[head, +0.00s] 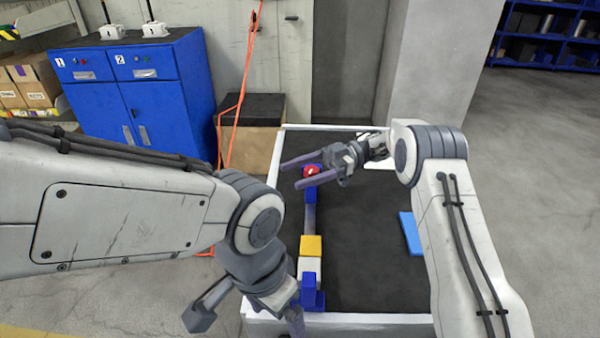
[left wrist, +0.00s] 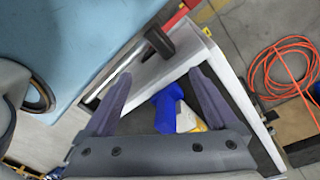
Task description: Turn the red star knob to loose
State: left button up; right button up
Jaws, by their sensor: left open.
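The red star knob (head: 311,171) is at the far end of a jack that lies along the left side of the dark-topped table. It has a small white mark. My right gripper (head: 290,175) is open, and in the head view its two fingers pass on either side of the knob. I cannot tell whether they are level with it or above it. My left gripper (head: 248,319) is open and empty near the table's front left corner. In the left wrist view its fingers (left wrist: 162,78) are spread, with the jack's blue end (left wrist: 170,108) visible beyond them.
The jack carries a yellow block (head: 311,246) and a white block (head: 308,265). A light-blue flat piece (head: 410,233) lies on the table's right side. A blue cabinet (head: 170,95) and an orange cable (head: 240,100) stand behind left. The table's middle is clear.

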jog(key=s+d+r+p, duration=0.5)
jog(key=d+r+p, duration=0.5)
jog(key=r+p, duration=0.1)
jog(key=shift+s+d+p, duration=0.15)
jog(key=shift+s+p, duration=0.2)
jog(key=shift+p, duration=0.35)
